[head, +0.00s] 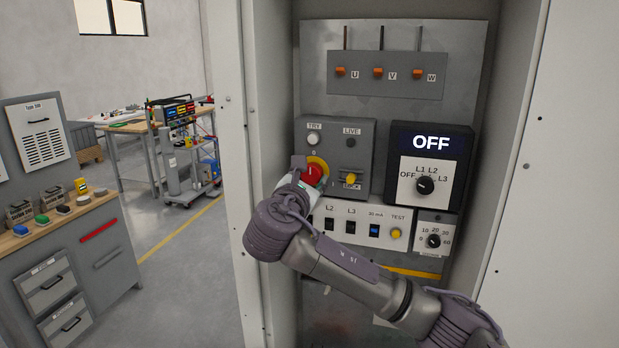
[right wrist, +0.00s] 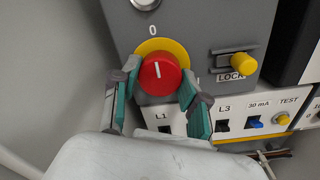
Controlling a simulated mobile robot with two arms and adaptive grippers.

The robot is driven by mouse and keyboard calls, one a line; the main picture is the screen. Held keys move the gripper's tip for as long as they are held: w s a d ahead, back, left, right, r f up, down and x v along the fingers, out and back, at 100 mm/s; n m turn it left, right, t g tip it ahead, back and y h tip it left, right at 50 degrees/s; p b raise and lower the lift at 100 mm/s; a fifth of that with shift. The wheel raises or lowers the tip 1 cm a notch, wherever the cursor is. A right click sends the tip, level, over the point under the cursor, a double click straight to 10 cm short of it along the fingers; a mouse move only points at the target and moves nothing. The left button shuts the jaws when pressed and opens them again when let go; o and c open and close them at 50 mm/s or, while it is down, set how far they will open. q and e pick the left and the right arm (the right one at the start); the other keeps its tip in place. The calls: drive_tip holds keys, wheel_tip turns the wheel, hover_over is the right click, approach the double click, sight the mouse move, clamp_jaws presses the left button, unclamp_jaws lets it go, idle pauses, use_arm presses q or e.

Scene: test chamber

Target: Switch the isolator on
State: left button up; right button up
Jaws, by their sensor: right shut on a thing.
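The isolator is a red rotary knob (head: 314,173) on a yellow disc, on a grey box in the open cabinet. It also shows in the right wrist view (right wrist: 160,74), its white mark pointing up at the 0. My right gripper (head: 300,181) is shut on the red knob, one finger on each side in the right wrist view (right wrist: 158,80). The fingers partly hide the disc. A yellow lock slider knob (head: 351,178) sits right of the isolator. The LIVE lamp (head: 352,143) is dark. My left gripper is not in view.
A dark meter (head: 431,142) right of the isolator reads OFF. A white breaker strip (head: 362,231) with a TEST button (head: 396,233) lies just below. Cabinet side walls stand close on both sides. A workbench (head: 70,216) is at the left.

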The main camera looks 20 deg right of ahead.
drive_tip(key=shift+f+m+b, duration=0.25)
drive_tip(key=shift+m+b, duration=1.55)
drive_tip(key=shift+b, duration=0.05)
drive_tip(key=m+b, duration=0.4)
drive_tip(key=m, duration=0.1)
drive_tip(key=shift+m, duration=0.3)
drive_tip(key=m+b, duration=0.3)
drive_tip(key=m, duration=0.1)
drive_tip(key=shift+a+m+b, duration=0.1)
drive_tip(key=shift+m+b, duration=0.2)
drive_tip(key=shift+b, duration=0.05)
drive_tip(key=shift+r+m+h+b, duration=0.1)
drive_tip(key=shift+m+h+b, duration=0.2)
drive_tip(key=shift+m+b, duration=1.35)
drive_tip(key=shift+m+p, duration=0.5)
drive_tip(key=shift+m, duration=0.15)
drive_tip(key=o, duration=1.1)
drive_tip(key=shift+o, duration=0.2)
drive_tip(key=shift+r, duration=0.1)
